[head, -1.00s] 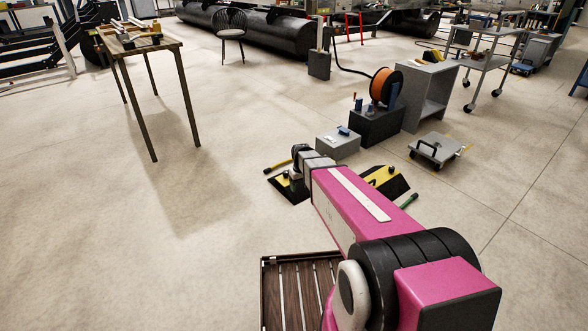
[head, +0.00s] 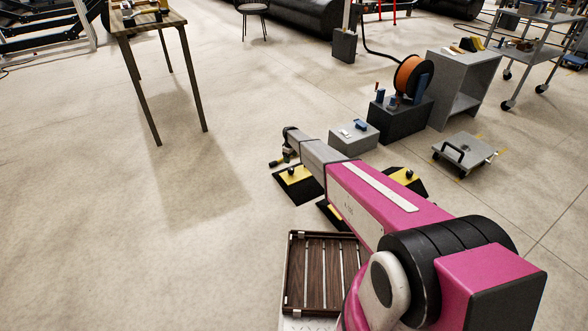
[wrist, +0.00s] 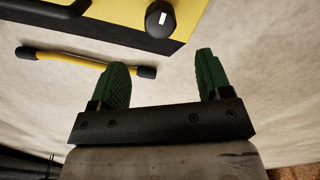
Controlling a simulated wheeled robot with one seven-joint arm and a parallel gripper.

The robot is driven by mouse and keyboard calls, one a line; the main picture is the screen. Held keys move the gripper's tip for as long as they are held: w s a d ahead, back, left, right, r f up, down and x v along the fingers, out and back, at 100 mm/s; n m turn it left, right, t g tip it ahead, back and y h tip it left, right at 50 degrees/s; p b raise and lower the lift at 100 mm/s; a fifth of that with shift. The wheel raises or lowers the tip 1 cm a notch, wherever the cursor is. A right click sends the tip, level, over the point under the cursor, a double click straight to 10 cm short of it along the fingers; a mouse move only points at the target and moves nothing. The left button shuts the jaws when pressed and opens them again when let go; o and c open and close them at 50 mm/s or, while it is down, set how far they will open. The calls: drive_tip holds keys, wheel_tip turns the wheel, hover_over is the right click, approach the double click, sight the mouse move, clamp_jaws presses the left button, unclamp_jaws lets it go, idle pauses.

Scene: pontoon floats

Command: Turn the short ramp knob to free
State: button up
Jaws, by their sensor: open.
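A black round knob (wrist: 160,19) with a white mark sits on a yellow panel (wrist: 112,12) with a black edge, at the top of the wrist view. In the head view, a black-and-yellow ramp block (head: 298,184) with a dark knob stands by the end of my arm, where the fingers are hard to make out. Labels are not readable.
A yellow bar (wrist: 85,62) with black ends lies beside the panel, near the left finger. Another black-and-yellow block (head: 408,179) is partly behind my arm. A grey box (head: 353,141) and a dark box (head: 400,122) stand beyond.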

sight(291, 168)
wheel_tip(291, 168, down, 10)
drive_tip(key=shift+f, duration=0.15)
idle(0.3)
drive_tip(key=c, duration=0.9)
